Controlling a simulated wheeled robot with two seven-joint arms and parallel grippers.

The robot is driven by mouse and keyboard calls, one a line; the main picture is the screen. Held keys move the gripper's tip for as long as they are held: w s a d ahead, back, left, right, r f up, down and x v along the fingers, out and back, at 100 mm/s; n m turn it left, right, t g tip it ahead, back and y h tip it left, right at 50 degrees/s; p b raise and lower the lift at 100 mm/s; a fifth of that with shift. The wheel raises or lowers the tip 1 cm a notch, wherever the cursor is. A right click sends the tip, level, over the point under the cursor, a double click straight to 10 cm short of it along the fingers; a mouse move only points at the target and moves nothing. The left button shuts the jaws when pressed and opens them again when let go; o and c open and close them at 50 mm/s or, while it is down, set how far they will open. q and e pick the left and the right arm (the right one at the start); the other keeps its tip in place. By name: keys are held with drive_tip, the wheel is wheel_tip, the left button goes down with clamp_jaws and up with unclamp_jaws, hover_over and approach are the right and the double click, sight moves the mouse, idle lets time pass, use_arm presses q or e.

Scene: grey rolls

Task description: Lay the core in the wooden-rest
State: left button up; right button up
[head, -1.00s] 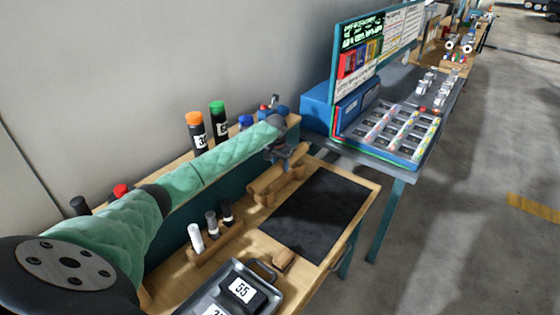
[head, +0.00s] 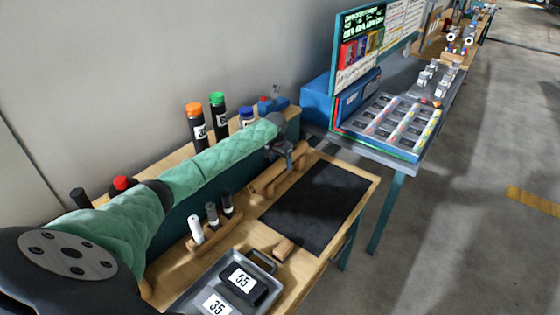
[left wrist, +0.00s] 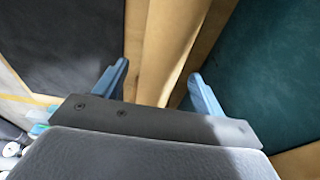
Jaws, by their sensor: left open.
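The wooden-rest (head: 264,189) stands on the wooden bench along the left edge of a black mat. A tan, tube-like piece that looks like the core (head: 296,161) lies along it. From this angle I cannot tell whether it is fully seated. My left gripper (head: 287,160) is over the far part of the rest. In the left wrist view its two blue fingers (left wrist: 158,88) are open, one on each side of a long tan piece (left wrist: 172,45). Whether they touch it is unclear. My right gripper is in neither view.
The black mat (head: 322,208) is clear except for a small wooden block (head: 284,249) at its near edge. A metal tray (head: 205,286) holds dark blocks labelled 55 and 35. Small bottles (head: 212,214) stand in a wooden rack. Tall capped bottles (head: 218,115) stand behind my arm.

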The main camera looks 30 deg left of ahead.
use_arm(q)
drive_tip(key=shift+r, duration=0.1)
drive_tip(key=shift+r+b, duration=0.35)
drive_tip(key=shift+s+r+b, duration=0.25)
drive_tip(key=shift+r+b, duration=0.3)
drive_tip(key=shift+r, duration=0.65)
drive_tip(key=r, duration=0.2)
drive_tip(key=r+b, duration=0.1)
drive_tip(key=shift+s+r, duration=0.15)
drive_tip(key=shift+s, duration=0.1)
drive_tip(key=shift+s+r, duration=0.1)
drive_tip(key=shift+r, duration=0.45)
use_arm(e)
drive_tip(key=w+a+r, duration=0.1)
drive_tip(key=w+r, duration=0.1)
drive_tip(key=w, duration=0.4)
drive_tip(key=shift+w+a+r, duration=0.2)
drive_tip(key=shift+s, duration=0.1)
